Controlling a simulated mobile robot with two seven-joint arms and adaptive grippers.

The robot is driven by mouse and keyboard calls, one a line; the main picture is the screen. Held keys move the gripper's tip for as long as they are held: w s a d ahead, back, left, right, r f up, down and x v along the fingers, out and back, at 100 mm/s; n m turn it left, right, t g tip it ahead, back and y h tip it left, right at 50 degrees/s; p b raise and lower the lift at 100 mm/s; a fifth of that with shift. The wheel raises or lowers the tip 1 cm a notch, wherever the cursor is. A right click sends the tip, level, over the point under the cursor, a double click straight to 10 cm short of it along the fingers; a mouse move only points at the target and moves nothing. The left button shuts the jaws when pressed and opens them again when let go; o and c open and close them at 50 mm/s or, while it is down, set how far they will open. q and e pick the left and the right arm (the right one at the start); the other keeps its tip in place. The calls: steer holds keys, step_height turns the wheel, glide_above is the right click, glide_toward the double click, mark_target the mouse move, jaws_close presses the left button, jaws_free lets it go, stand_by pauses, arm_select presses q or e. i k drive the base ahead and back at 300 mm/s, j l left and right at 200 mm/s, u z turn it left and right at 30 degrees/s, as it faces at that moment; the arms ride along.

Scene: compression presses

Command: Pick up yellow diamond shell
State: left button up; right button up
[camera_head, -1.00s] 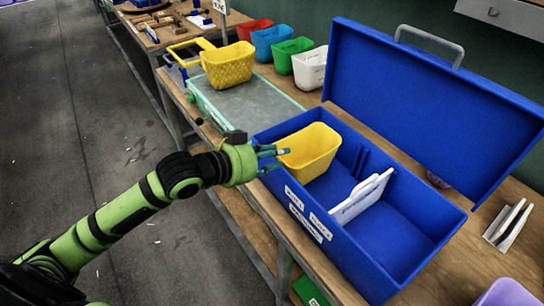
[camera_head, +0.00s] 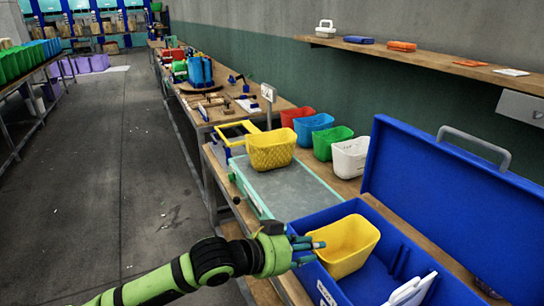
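A yellow shell with a diamond-like textured surface (camera_head: 271,150) stands upright on the grey plate of the press, beyond my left gripper. A second, smooth yellow shell (camera_head: 347,246) sits in the left part of the open blue box (camera_head: 447,294). My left gripper (camera_head: 312,246) is at the left rim of this smooth shell, its teal fingers overlapping the edge. I cannot tell whether they grip it or only lie beside it. My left gripper is apart from the textured shell. My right gripper is out of view.
Red (camera_head: 298,117), blue (camera_head: 313,130), green (camera_head: 333,144) and white (camera_head: 350,158) bins stand in a row behind the press. The grey press plate (camera_head: 290,187) has bare room in front of the textured shell. The box's raised blue lid (camera_head: 450,205) blocks the right side.

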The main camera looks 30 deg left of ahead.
mark_target(273, 150)
steer(key=i+j, duration=0.2)
steer(key=j, duration=0.2)
steer(key=i+j, duration=0.15)
steer(key=j, duration=0.25)
steer(key=i+j, duration=0.2)
steer(key=j, duration=0.2)
steer(key=i+j, duration=0.15)
steer(key=j, duration=0.25)
steer(key=i+j, duration=0.2)
steer(key=j, duration=0.2)
